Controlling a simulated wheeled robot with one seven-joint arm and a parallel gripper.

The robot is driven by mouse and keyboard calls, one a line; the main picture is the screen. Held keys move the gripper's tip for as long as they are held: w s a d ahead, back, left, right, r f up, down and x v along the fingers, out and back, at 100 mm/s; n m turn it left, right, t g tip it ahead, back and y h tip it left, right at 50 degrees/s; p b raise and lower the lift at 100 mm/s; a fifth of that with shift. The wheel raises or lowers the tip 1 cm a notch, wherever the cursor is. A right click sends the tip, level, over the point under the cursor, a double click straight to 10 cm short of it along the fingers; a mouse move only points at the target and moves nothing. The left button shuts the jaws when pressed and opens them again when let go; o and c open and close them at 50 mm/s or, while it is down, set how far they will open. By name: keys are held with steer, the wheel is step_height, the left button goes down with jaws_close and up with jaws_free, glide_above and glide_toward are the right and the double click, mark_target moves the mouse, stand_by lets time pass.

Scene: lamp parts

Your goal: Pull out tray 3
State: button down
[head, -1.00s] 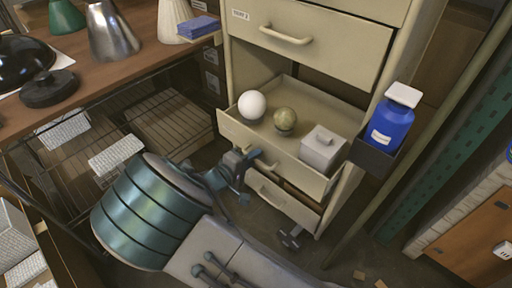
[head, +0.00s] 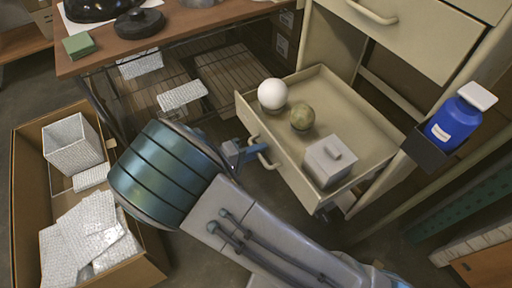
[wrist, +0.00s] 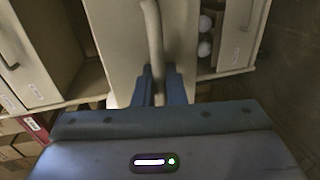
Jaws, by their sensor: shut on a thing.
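The open tray (head: 290,180) is a beige drawer pulled well out of the cabinet. It holds a white ball (head: 271,94), a mottled green ball (head: 302,116) and a grey lidded box (head: 330,161). Its number cannot be read here. My gripper (head: 252,151) is at the tray's front and shut on the curved handle (head: 266,160). In the wrist view, the gripper's blue fingers (wrist: 158,85) close on either side of the pale handle (wrist: 152,30), against the tray front (wrist: 118,40).
A closed drawer (head: 405,35) sits above the open tray. A blue jar (head: 455,122) stands in a dark holder at the cabinet's right side. A wooden bench (head: 190,22) is at the upper left. A cardboard box (head: 140,240) with white textured pieces stands on the floor at lower left.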

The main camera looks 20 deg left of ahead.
stand_by(0.3)
steer(key=c, duration=1.8)
jaws_free()
steer(key=shift+c, duration=0.2)
steer(key=p+v, duration=0.3)
steer(key=v, duration=1)
steer(key=shift+s+a, duration=0.25)
steer(key=shift+s, duration=0.05)
